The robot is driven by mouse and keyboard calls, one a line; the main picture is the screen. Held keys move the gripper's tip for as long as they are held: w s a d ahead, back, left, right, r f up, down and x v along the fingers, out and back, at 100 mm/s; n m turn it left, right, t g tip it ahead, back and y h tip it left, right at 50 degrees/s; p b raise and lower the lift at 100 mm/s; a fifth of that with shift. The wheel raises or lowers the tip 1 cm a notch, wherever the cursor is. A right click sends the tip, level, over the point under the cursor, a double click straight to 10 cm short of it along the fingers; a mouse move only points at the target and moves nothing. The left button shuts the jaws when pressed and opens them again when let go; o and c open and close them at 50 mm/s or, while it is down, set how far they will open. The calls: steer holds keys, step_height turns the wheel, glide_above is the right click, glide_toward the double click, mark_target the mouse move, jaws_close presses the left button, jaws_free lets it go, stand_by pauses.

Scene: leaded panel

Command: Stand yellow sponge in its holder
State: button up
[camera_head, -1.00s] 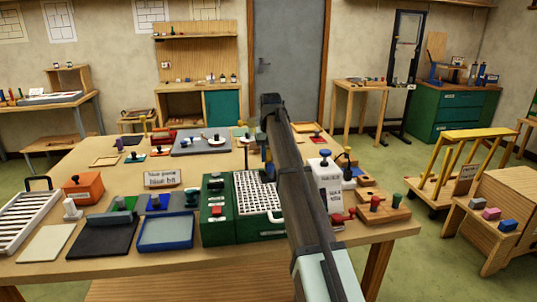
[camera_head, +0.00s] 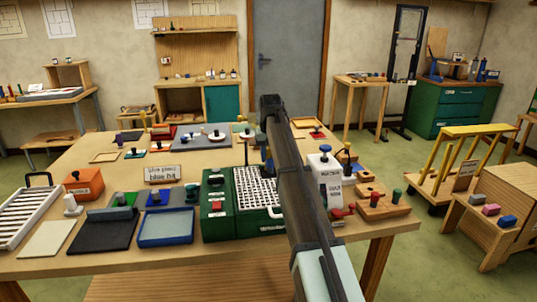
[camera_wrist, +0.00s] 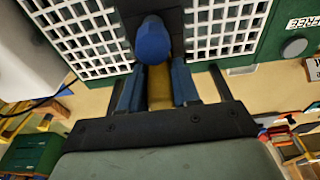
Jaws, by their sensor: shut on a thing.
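My gripper (camera_wrist: 157,88) is shut on a yellow piece (camera_wrist: 160,90), which I take to be the yellow sponge, between its two blue finger pads in the wrist view. A round blue knob (camera_wrist: 153,42) stands out just beyond the yellow piece, and most of the piece is hidden by knob and fingers. A dark square part (camera_wrist: 165,15) lies behind the knob, between two white grids; I cannot tell whether it is the holder. In the head view my arm hides most of the gripper, and I cannot make out the holder there.
The green machine with its white grid (camera_head: 254,190) stands on the wooden table (camera_head: 200,265) beside my arm. To the right are a white box (camera_head: 326,170) and a wooden block with colored knobs (camera_head: 381,206). A blue tray (camera_head: 166,228) and dark mat (camera_head: 100,236) lie left.

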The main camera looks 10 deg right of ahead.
steer(key=shift+f, duration=0.7)
steer(key=o, duration=1)
steer(key=shift+o, duration=0.2)
step_height(320, 180, up, 14)
steer(key=s, duration=0.2)
steer(key=shift+f, duration=0.15)
